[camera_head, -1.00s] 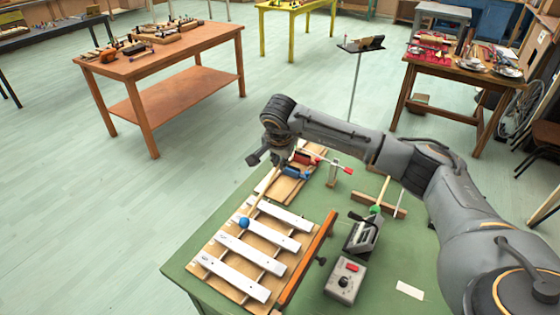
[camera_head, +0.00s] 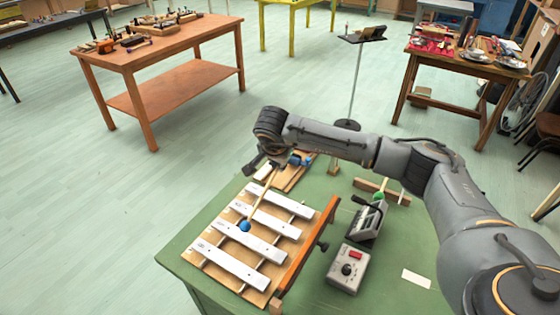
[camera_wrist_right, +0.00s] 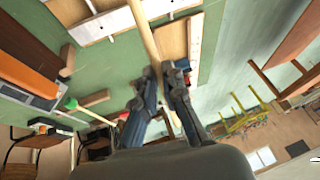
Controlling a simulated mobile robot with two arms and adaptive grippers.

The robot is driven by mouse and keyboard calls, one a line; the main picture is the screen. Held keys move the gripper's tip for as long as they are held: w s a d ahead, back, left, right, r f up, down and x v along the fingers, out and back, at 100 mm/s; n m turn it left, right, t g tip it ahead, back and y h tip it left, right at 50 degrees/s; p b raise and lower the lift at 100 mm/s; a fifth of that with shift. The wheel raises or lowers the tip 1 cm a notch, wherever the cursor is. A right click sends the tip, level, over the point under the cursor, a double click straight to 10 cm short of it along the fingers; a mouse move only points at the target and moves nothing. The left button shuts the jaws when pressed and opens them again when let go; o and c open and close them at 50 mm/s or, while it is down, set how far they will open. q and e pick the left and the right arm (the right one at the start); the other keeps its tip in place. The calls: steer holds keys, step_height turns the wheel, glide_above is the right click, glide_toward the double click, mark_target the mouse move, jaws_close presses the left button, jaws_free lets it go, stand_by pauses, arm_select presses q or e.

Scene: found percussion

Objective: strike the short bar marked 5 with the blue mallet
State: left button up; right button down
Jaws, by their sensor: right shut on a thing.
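The blue mallet's round head (camera_head: 244,226) shows in the head view over the left part of the white bars, near the third bar from the back (camera_head: 250,243). I cannot tell whether it touches a bar. My right gripper (camera_head: 273,165) is shut on the mallet's wooden handle (camera_head: 260,198), behind the bars. The handle (camera_wrist_right: 143,35) also runs up from between the fingers in the right wrist view. The bars lie across a wooden frame on the green table; their marks are too small to read. My left gripper is not in view.
An orange-brown rail (camera_head: 311,240) edges the bars on the right. A grey box with a red button (camera_head: 348,269) and a slanted metal device (camera_head: 367,219) stand beyond it. A tray with blue cylinders (camera_head: 297,176) lies behind, partly hidden by my arm.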

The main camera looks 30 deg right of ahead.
mark_target(275, 174)
steer(key=f+b, duration=0.1)
steer(key=a+f+h+b, duration=0.1)
steer(key=f, duration=0.1)
steer(key=shift+s+f+t, duration=0.2)
steer(key=shift+t, duration=0.2)
step_height(275, 174, up, 6)
steer(key=p, duration=0.4)
steer(key=shift+r, duration=0.2)
steer(key=shift+r+p, duration=0.3)
steer(key=shift+r, duration=0.05)
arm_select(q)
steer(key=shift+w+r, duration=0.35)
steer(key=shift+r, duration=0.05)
arm_select(e)
steer(key=shift+f, duration=0.25)
